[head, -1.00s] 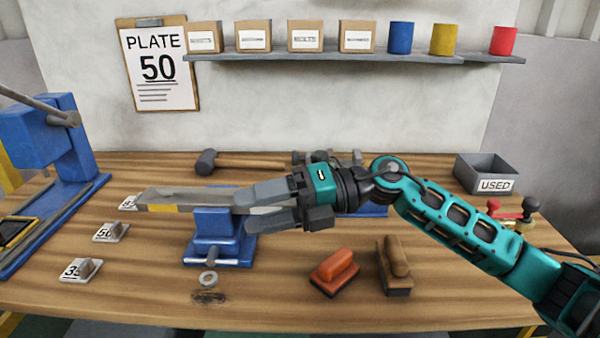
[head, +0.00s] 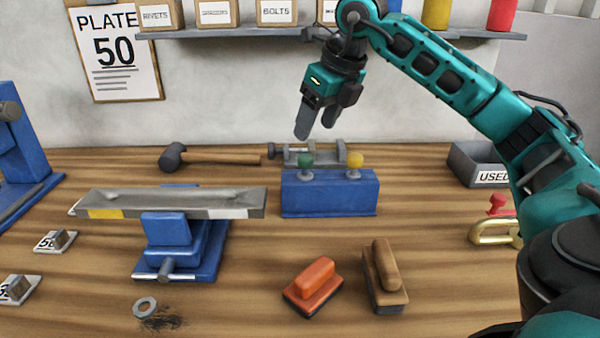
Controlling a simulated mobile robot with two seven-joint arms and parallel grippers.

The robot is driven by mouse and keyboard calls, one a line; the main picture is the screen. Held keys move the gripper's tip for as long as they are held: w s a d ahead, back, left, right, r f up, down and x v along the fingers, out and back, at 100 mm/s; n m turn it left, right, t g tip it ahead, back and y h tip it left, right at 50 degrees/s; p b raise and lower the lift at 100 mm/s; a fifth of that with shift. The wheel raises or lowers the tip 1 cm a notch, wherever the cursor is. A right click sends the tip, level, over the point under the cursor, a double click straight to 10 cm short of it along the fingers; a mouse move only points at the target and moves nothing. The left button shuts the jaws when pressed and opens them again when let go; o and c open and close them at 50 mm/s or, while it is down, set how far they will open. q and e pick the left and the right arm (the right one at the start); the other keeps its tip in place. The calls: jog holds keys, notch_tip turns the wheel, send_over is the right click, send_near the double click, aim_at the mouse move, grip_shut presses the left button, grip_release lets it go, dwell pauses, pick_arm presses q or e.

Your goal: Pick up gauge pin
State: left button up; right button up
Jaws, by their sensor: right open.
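A blue block (head: 330,196) stands on the bench and holds two knobbed pins upright. One is a green-knobbed pin (head: 305,161) at left, the other a yellow-knobbed pin (head: 354,161) at right; their lower parts are hidden in the block. Which one is the gauge pin is not marked. My right gripper (head: 316,131) is open and empty, fingers pointing down, above the block and nearest the green knob. It does not appear to touch either pin. My left gripper is not in view.
A metal plate (head: 235,203) lies across a blue vise (head: 167,228). A mallet (head: 215,157) and grey clamp (head: 331,150) lie behind. An orange-handled block (head: 314,287) and wooden brush (head: 383,285) are in front. A USED bin (head: 475,160) stands at right.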

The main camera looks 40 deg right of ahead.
aim_at(307, 155)
jog(key=x, duration=0.4)
jog(key=shift+f+b, duration=0.3)
jog(key=shift+f, duration=0.05)
jog(key=shift+d+b+x, duration=0.2)
jog(key=shift+b+x, duration=0.05)
jog(key=shift+x, duration=1.2)
jog(key=shift+d+b+x, duration=0.15)
jog(key=shift+b+x, duration=0.05)
jog(key=shift+x, duration=1.3)
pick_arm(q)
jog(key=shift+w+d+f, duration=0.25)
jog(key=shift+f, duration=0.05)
pick_arm(e)
jog(key=shift+s, duration=0.15)
jog(key=shift+c, duration=0.4)
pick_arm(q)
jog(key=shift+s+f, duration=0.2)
pick_arm(e)
jog(key=c, duration=1.1)
grip_shut()
